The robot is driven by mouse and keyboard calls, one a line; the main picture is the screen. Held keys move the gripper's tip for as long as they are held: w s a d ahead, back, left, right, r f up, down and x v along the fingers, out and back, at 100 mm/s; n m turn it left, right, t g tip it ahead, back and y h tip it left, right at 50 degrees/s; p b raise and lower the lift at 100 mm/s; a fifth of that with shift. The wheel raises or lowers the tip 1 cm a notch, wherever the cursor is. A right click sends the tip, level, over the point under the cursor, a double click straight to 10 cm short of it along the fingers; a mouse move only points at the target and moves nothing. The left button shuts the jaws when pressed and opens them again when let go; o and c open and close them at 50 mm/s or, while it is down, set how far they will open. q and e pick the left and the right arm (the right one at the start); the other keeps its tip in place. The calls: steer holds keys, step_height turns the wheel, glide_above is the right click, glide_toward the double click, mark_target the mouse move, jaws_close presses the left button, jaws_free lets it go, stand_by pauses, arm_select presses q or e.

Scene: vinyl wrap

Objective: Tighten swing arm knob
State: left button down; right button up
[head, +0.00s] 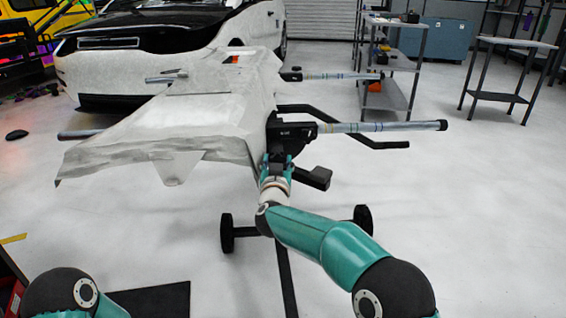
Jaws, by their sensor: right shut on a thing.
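A wheeled stand holds a white draped sheet, with a black swing arm bracket (291,133) on its right side and a grey tube (378,127) running right from it. My right gripper (277,164) reaches up from below and is against the underside of this bracket. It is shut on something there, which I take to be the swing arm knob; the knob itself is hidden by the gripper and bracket. My left gripper is not in view; only part of my left arm shows at the bottom left.
The white sheet (190,120) spreads left of the bracket. A black bent bar (345,127) and a black block (314,178) stick out near my right wrist. The stand's black wheels (227,233) are below.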

steer(key=m, duration=0.1)
steer(key=m+p, duration=0.1)
steer(key=shift+w+d+r+m, duration=0.1)
steer(key=shift+d+r+m, duration=0.1)
steer(key=shift+d+m, duration=0.1)
steer(key=shift+d+m+g, duration=0.15)
steer(key=shift+m+g, duration=0.15)
steer(key=shift+m, duration=1.6)
steer(key=o, duration=1.1)
steer(key=shift+f, duration=0.1)
steer(key=shift+a, duration=0.2)
steer(key=shift+s, duration=0.2)
